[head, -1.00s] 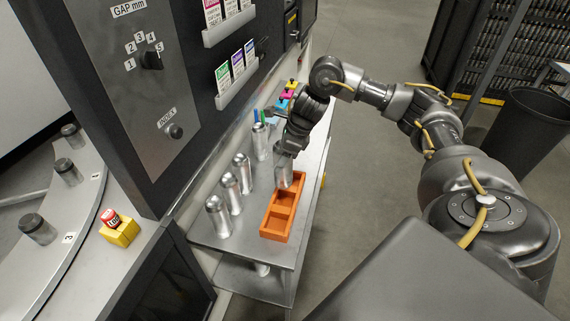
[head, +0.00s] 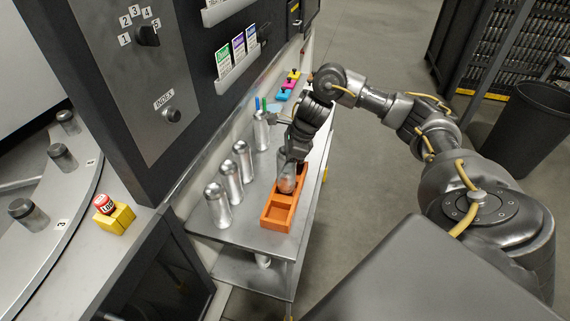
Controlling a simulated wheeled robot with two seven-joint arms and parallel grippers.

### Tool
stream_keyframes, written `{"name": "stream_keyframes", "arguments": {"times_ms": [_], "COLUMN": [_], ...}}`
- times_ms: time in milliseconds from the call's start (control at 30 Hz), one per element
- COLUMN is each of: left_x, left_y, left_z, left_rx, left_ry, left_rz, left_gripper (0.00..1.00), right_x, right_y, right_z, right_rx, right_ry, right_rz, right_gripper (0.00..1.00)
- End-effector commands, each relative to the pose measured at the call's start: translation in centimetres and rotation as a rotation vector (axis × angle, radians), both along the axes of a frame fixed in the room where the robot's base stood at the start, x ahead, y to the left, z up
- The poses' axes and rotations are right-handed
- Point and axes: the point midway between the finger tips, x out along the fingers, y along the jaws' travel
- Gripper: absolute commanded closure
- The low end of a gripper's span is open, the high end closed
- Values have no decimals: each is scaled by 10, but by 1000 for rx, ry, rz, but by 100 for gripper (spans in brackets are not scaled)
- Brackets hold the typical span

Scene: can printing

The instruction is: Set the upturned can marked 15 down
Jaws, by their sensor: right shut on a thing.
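A silver can (head: 287,183) is in my right gripper (head: 288,166), which is shut on it from above. Its mark is too small to read. The can's lower part is in or just over the middle of an orange tray (head: 276,224) with compartments; I cannot tell whether it touches the bottom. The near compartment of the tray is empty. My left gripper is not in view.
Several silver cans with domed tops stand in a row left of the tray, the nearest one (head: 217,205) by the grey shelf's (head: 246,234) left side. A red button on a yellow box (head: 114,217) sits further left. A black bin (head: 527,125) stands on the floor at right.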

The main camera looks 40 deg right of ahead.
Motion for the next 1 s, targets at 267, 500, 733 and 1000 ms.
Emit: {"name": "stream_keyframes", "arguments": {"times_ms": [267,500,733,1000], "left_x": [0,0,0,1], "left_y": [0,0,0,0], "left_z": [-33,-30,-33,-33], "left_rx": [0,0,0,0], "left_ry": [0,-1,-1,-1], "left_rz": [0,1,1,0], "left_gripper": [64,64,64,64], "right_x": [0,0,0,0], "right_y": [0,0,0,0], "right_z": [-38,-36,-39,-39], "right_rx": [0,-1,-1,-1], "right_ry": [2,1,1,1], "right_rz": [-1,-1,-1,-1], "right_gripper": [69,69,41,26]}}
